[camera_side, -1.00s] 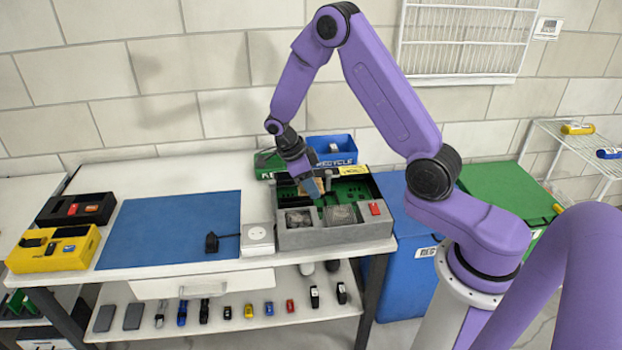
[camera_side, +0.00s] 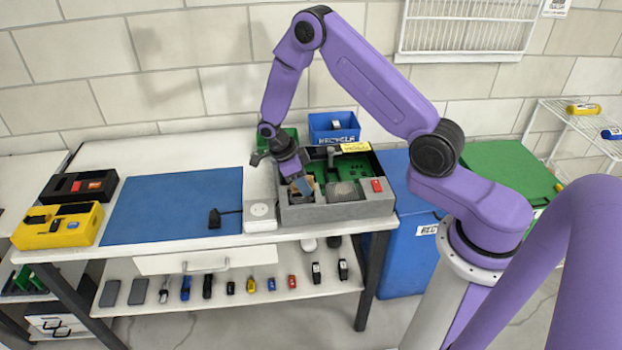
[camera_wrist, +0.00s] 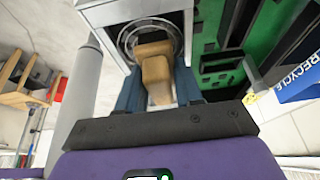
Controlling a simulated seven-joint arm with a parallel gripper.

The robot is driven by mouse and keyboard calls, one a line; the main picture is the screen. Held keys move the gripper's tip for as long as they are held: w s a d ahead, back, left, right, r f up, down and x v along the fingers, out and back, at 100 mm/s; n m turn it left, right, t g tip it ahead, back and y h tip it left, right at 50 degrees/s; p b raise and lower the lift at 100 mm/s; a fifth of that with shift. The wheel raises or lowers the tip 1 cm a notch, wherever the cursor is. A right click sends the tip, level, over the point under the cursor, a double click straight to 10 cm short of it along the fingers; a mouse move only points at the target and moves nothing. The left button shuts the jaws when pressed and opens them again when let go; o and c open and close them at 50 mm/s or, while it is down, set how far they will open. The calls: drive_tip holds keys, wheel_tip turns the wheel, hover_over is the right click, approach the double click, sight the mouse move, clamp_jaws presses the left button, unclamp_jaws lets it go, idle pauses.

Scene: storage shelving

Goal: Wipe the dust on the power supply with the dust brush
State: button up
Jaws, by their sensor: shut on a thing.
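The dust brush (camera_wrist: 157,78) has a tan wooden handle and is gripped between the blue fingers of my gripper (camera_wrist: 158,92). In the side view, my gripper (camera_side: 303,187) points down over the front left of the open grey case. The power supply (camera_wrist: 108,14) shows in the wrist view as a light grey box with a round fan opening directly beyond the brush. In the side view, my gripper and the brush cover its left grille. No dust can be made out.
The grey case holds a green circuit board (camera_side: 366,160), a second grille (camera_side: 342,192) and a red switch (camera_side: 377,185). A blue recycle bin (camera_side: 333,127) stands behind. A white socket box (camera_side: 260,214) sits left of the case.

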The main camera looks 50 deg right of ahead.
sight(293, 194)
drive_tip(key=shift+w+a, duration=1.5)
drive_tip(key=shift+a, duration=0.1)
drive_tip(key=shift+s+d, duration=2.45)
drive_tip(key=shift+d, duration=0.05)
drive_tip(key=shift+s+a, duration=0.1)
drive_tip(key=shift+s, duration=0.1)
drive_tip(key=shift+a, duration=0.35)
drive_tip(key=shift+w+a, duration=2.35)
drive_tip(key=shift+s+d, duration=2.55)
drive_tip(key=shift+w+r, duration=0.1)
drive_tip(key=shift+r, duration=3.95)
